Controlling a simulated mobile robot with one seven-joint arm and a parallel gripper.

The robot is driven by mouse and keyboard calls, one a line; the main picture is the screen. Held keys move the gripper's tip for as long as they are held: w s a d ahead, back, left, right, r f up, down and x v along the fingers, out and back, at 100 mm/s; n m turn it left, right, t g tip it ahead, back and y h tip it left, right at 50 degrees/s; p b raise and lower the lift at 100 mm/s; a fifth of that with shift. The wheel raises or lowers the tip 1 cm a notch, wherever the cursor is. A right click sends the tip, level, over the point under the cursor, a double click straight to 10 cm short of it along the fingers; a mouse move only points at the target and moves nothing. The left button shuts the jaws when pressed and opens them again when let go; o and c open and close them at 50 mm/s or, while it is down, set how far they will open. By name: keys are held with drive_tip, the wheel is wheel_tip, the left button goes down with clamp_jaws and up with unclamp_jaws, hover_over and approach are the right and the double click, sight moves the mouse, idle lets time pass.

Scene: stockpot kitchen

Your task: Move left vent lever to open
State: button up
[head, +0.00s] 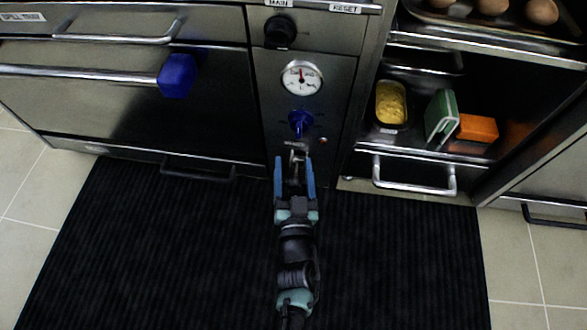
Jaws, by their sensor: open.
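My gripper (294,160) is seen from above, with its two blue-sided fingers apart. It points at the narrow control panel (345,108) of the oven. A small blue knob or lever (300,120) sits on this panel below the round white gauge, just beyond my fingertips. A short metal piece shows at the fingertips; I cannot tell whether it belongs to the panel or to my gripper. No label reading left vent is legible, so I cannot tell for sure which part is the left vent lever. Contact with the blue part cannot be made out.
The gauge (301,78) and a black knob (280,33) are above. At left are an oven door bar (80,73) and a large blue block (177,76). At right, an open shelf holds a yellow-filled pan (390,103); a pull handle (414,187) juts out below. A black mat (150,260) covers the floor.

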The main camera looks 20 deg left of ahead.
clamp_jaws()
idle(0.3)
idle(1.1)
